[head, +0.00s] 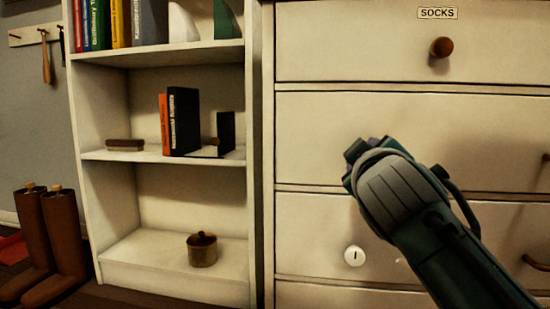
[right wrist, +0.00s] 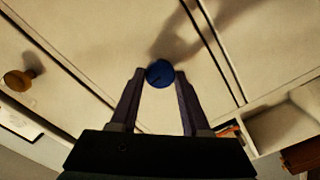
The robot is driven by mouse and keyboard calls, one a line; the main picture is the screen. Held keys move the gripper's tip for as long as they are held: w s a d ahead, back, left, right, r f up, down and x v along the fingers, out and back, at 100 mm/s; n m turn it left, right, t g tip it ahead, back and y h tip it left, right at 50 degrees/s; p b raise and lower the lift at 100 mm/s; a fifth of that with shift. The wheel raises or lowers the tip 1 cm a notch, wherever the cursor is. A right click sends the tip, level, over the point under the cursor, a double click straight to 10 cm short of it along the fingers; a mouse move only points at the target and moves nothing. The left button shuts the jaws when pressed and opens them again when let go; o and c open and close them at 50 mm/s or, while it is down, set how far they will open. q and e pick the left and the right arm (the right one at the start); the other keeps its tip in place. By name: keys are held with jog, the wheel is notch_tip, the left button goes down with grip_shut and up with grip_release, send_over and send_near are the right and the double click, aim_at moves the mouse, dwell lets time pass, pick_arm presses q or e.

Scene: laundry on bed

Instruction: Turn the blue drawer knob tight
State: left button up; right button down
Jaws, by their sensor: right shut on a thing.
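The blue drawer knob (right wrist: 160,73) shows in the right wrist view as a round disc with a dark mark on its face. It sits on a cream drawer front. My right gripper (right wrist: 160,78) has one finger on either side of the knob and is shut on it. In the head view my right arm reaches from the lower right to the second drawer (head: 320,130) of the dresser, and the gripper's body hides the blue knob there. My left gripper is in neither view.
The top drawer has a brown knob (head: 442,47) and a SOCKS label (head: 437,13). A white knob (head: 354,256) sits lower down, left of my arm. A bookcase (head: 115,160) with books and a lidded pot (head: 202,250) stands at left, beside brown boots (head: 62,235).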

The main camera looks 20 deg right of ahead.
jog(key=shift+m, duration=0.4)
jog(key=shift+c, duration=1.9)
grip_release()
jog(key=shift+r, duration=0.1)
notch_tip(320, 180, up, 20)
jog(key=p, duration=1.4)
